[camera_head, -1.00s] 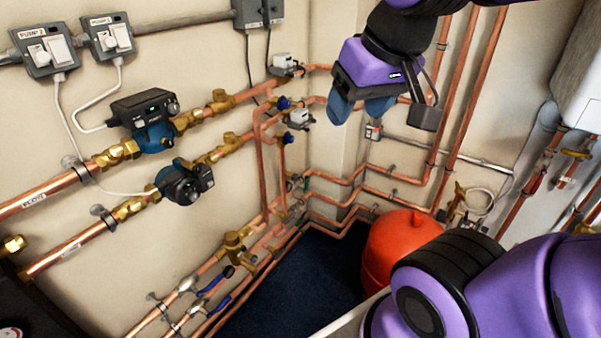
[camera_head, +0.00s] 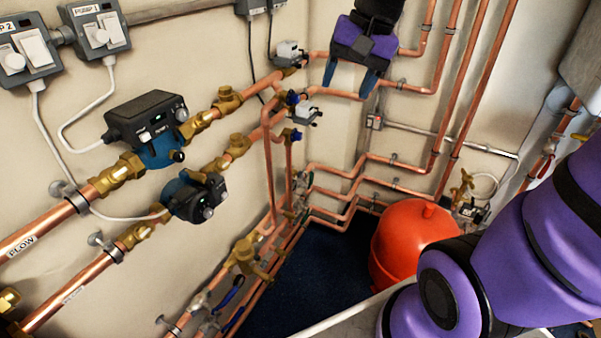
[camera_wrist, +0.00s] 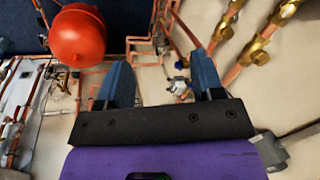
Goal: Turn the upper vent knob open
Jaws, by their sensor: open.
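Two small dark blue knobs sit on the copper pipework on the left wall in the head view. The upper blue knob (camera_head: 291,97) is beside a white-topped valve box (camera_head: 303,114), and the lower blue knob (camera_head: 292,135) is just below. I cannot read a label on either, but the upper one looks like the vent knob. My gripper (camera_head: 349,80) is open and empty, its blue fingers pointing down, right of the upper knob in the picture and apart from it. In the wrist view my gripper (camera_wrist: 161,65) shows small valve parts (camera_wrist: 180,85) between its fingers; the knob is not clear there.
Two pumps, an upper one (camera_head: 148,128) and a lower one (camera_head: 195,196), sit on the left wall's pipes. A second valve box (camera_head: 288,51) is above the knobs. Copper pipes (camera_head: 440,130) run along the corner. A red tank (camera_head: 408,240) stands below, right of the gripper.

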